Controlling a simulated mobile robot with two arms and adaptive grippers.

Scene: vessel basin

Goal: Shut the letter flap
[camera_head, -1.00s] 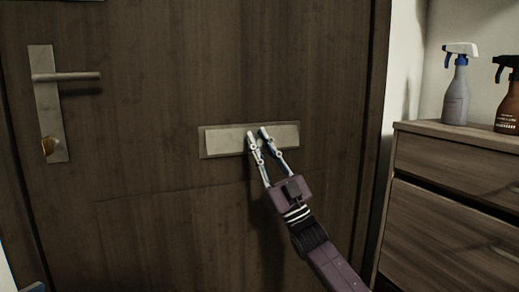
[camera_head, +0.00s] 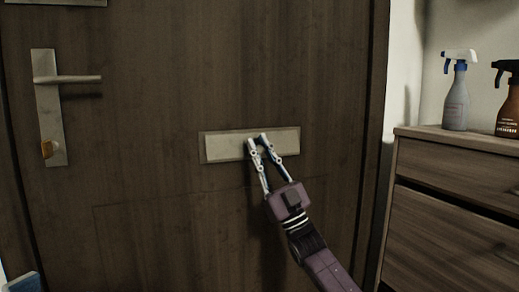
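The letter flap (camera_head: 224,147) is a pale rectangular plate in a thin frame, set in the middle of the dark wooden door (camera_head: 150,170). It looks flat or nearly flat against its frame; I cannot tell whether it is fully shut. My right gripper (camera_head: 257,138) comes up from the lower right, with its fingertips over the right-centre of the flap. Its two fingers are a little apart with nothing between them. I cannot tell whether the tips touch the plate. My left gripper does not show.
A door handle (camera_head: 75,79) on a pale plate is at the left of the door. A wooden drawer cabinet (camera_head: 440,210) stands at the right, with a grey spray bottle (camera_head: 456,104) and a brown spray bottle (camera_head: 507,112) on top. The door surface around the flap is clear.

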